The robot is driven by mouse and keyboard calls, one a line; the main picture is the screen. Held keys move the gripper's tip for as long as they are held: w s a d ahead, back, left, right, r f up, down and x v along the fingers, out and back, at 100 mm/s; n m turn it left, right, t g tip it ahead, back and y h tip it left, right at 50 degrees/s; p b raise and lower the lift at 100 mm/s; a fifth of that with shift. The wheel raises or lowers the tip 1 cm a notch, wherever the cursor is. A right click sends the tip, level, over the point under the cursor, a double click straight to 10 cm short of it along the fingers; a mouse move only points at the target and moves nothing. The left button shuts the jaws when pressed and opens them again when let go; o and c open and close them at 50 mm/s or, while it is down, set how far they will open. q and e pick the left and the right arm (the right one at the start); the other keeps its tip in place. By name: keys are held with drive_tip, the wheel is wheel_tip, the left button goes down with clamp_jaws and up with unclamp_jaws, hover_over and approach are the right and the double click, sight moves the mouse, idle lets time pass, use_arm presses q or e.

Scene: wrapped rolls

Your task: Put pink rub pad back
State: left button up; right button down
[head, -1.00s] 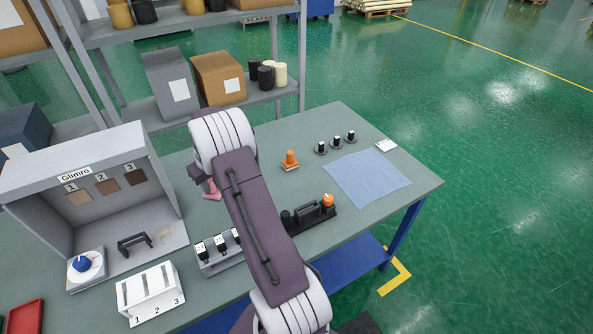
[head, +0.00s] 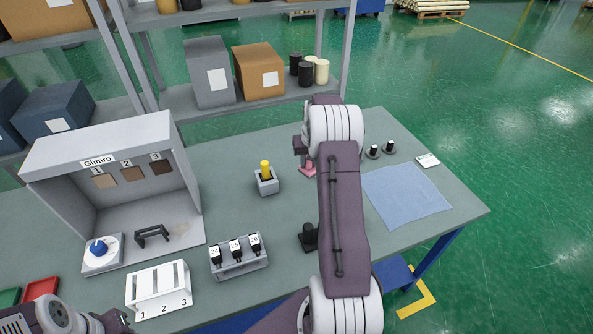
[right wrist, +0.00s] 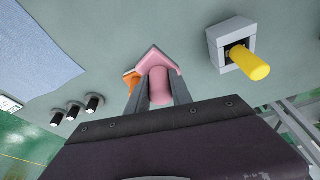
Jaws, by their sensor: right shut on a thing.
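The pink rub pad (head: 307,170), with a rounded handle on a pointed base, is at the far middle of the table, left of my right arm. My right gripper (head: 304,158) is shut on its handle. The right wrist view shows the pink pad (right wrist: 152,62) between both fingers (right wrist: 159,98). I cannot tell whether its base touches the table. An orange pad (right wrist: 130,79) shows partly behind it, to the left; my arm hides it in the head view. My left arm enters at the bottom left; its gripper is out of view.
A yellow-handled piece stands in a grey holder (head: 267,187), left of the pink pad. Black knobs (head: 373,152) and a blue cloth (head: 406,196) lie right of my arm. A rack of black stamps (head: 239,264) and a booth (head: 117,190) are left. Open table surrounds the grey holder.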

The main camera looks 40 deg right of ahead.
drive_tip(key=w+f, duration=0.2)
drive_tip(key=w+a+f+p, duration=0.1)
drive_tip(key=w+f, duration=0.1)
drive_tip(key=f, duration=0.1)
drive_tip(key=w+f+p, duration=0.1)
drive_tip(key=w+f, duration=0.1)
drive_tip(key=shift+a+f, duration=0.2)
drive_tip(key=shift+a, duration=0.05)
drive_tip(key=shift+w+d+f, duration=0.1)
drive_tip(key=shift+w+f, duration=0.05)
drive_tip(key=shift+f, duration=0.3)
drive_tip(key=c, duration=1.1)
unclamp_jaws()
drive_tip(key=shift+c, duration=0.2)
